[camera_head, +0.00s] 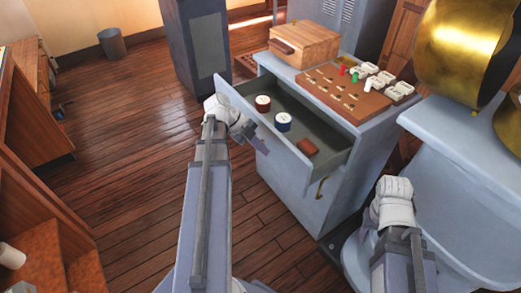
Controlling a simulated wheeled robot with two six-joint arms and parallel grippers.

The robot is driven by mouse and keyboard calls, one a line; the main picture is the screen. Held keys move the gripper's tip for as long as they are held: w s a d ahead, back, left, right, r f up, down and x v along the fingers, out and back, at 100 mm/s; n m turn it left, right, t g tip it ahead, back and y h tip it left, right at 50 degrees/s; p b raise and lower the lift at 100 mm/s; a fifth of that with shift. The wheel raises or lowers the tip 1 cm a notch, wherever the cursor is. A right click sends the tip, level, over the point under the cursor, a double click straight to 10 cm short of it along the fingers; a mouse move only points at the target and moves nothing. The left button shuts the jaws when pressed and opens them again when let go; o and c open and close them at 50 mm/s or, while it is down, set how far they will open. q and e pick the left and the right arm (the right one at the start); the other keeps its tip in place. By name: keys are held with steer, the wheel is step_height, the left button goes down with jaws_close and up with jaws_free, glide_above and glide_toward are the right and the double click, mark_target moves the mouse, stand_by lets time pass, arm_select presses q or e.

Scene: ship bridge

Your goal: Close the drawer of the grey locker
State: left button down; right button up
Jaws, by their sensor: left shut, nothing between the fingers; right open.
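The grey locker (297,185) stands right of centre, and its top drawer (325,133) is pulled out toward the left. Two spools (283,122) and a brown block (307,147) lie inside it. My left gripper (256,142) is shut and empty, at the outer face of the drawer front near its middle. It looks close against the face, but I cannot tell whether it touches. My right gripper (394,187) is open, right of the locker and in front of a pale blue-grey pedestal; its fingers are largely hidden behind its own wrist.
A wooden box (305,43) and a board with small pieces (342,91) rest on the locker top. The grey-blue pedestal (455,130) with brass parts stands at the right. A dark cabinet (197,50) stands behind. The wooden floor left of the drawer is clear.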

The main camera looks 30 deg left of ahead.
arm_select(q)
steer(key=w+d, duration=0.2)
steer(key=w, duration=0.4)
steer(key=w+d, duration=0.3)
steer(key=w, duration=0.3)
steer(key=w+d, duration=0.2)
steer(key=w, duration=0.4)
steer(key=shift+d, duration=0.2)
steer(key=shift+w+d, duration=0.25)
steer(key=shift+w, duration=0.3)
steer(key=shift+w+r, duration=0.1)
steer(key=shift+d, duration=0.1)
